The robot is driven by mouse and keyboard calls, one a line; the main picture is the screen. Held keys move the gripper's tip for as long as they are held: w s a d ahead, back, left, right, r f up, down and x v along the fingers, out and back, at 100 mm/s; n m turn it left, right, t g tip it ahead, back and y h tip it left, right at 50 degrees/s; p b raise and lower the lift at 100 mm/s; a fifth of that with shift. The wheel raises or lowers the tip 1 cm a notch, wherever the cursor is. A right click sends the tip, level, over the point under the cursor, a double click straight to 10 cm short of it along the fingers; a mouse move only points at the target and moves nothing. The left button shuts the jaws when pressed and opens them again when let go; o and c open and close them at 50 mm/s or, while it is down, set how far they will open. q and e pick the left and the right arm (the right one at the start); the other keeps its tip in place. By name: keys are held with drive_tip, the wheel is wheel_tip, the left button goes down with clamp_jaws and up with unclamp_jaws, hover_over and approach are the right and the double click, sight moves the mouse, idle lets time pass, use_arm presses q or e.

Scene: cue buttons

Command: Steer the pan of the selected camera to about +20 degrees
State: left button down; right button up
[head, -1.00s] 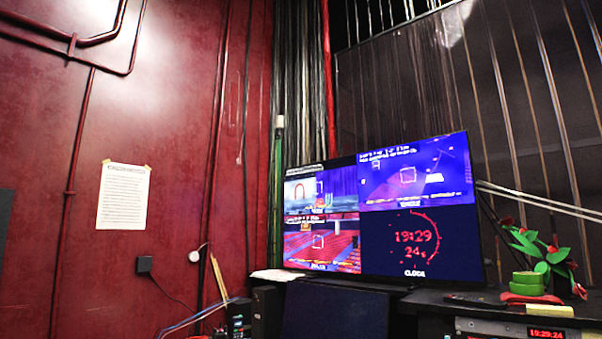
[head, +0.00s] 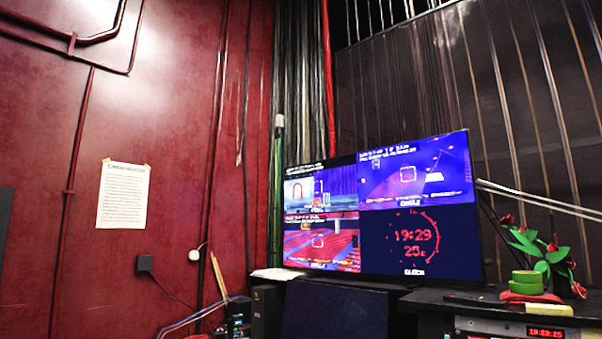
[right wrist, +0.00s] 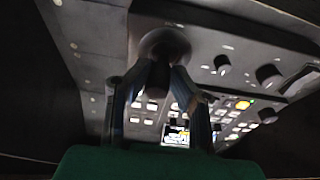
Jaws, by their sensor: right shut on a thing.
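In the right wrist view my right gripper (right wrist: 163,72) is shut on the dark round knob of a joystick (right wrist: 163,42) that stands up from a grey control panel (right wrist: 95,50). The gripper hides the stick's lower part. In the head view a monitor (head: 420,282) shows several picture panes. The upper right pane (head: 420,190) has a blue-purple scene with a white square marker. The lower left pane (head: 320,243) shows red rows of seats with a similar marker. Their small captions and any pan reading are too blurred to read. My left gripper is in neither view.
The control panel has black knobs (right wrist: 268,75), pale keys, a lit yellow button (right wrist: 243,104) and a small lit screen (right wrist: 178,137). In the head view a green-leaved plant with red flowers (head: 540,260) and green tape (head: 527,277) are right of the monitor.

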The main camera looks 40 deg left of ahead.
drive_tip(key=shift+a, duration=0.25)
drive_tip(key=shift+s, duration=0.1)
idle(0.3)
drive_tip(key=o, duration=0.6)
drive_tip(key=shift+c, duration=0.2)
drive_tip(key=shift+r, duration=0.15)
drive_tip(key=shift+r+p, duration=2.9)
drive_tip(key=shift+r, duration=0.8)
drive_tip(key=shift+d+f, duration=0.1)
